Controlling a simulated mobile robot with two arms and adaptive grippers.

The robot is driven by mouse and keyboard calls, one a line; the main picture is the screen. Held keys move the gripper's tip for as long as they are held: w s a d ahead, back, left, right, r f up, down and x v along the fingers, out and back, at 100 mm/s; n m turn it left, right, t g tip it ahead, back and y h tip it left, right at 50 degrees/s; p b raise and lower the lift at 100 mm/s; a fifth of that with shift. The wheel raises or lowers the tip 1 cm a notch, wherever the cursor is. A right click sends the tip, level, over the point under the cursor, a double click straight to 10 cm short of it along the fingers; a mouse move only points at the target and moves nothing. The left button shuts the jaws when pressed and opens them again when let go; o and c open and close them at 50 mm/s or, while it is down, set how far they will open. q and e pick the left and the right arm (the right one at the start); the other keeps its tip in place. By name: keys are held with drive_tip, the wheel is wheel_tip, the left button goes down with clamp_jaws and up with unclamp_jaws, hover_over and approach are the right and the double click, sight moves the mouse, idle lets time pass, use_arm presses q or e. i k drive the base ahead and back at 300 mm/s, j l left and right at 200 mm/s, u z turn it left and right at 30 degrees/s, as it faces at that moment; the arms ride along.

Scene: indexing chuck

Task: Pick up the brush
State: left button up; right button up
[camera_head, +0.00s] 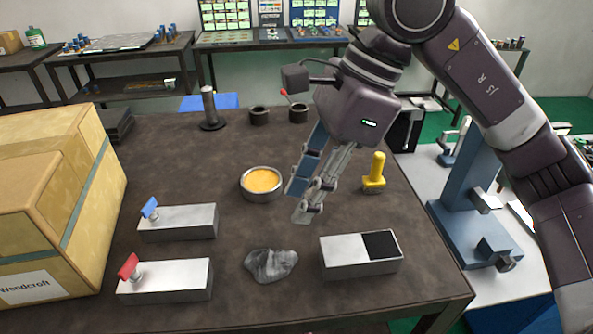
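The brush (374,172) appears to be the yellow-handled tool standing upright on the dark table, right of centre. Its lower end is small, so its bristles are hard to make out. My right gripper (301,204) hangs over the table, pointing down, to the left of the brush and apart from it. Its blue-padded finger and grey linkage overlap from this angle, so the gap between the fingers cannot be judged. No object shows between the fingertips. My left gripper is not in view.
A tin of yellow material (262,181) stands beside the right gripper. Metal blocks with a blue knob (178,222) and a red knob (165,280), a grey rag (271,265) and a dark-topped block (343,257) lie in front. A large carton (60,190) fills the left side.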

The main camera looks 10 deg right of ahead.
sight(374, 183)
drive_tip(key=k+l, duration=0.3)
drive_tip(key=l, duration=0.15)
drive_tip(key=k+l, duration=0.25)
drive_tip(key=l, duration=0.15)
drive_tip(key=k+l, duration=0.3)
drive_tip(key=l, duration=0.15)
drive_tip(key=k+l, duration=0.25)
drive_tip(key=l, duration=0.15)
drive_tip(key=k+l, duration=0.3)
drive_tip(key=l, duration=0.15)
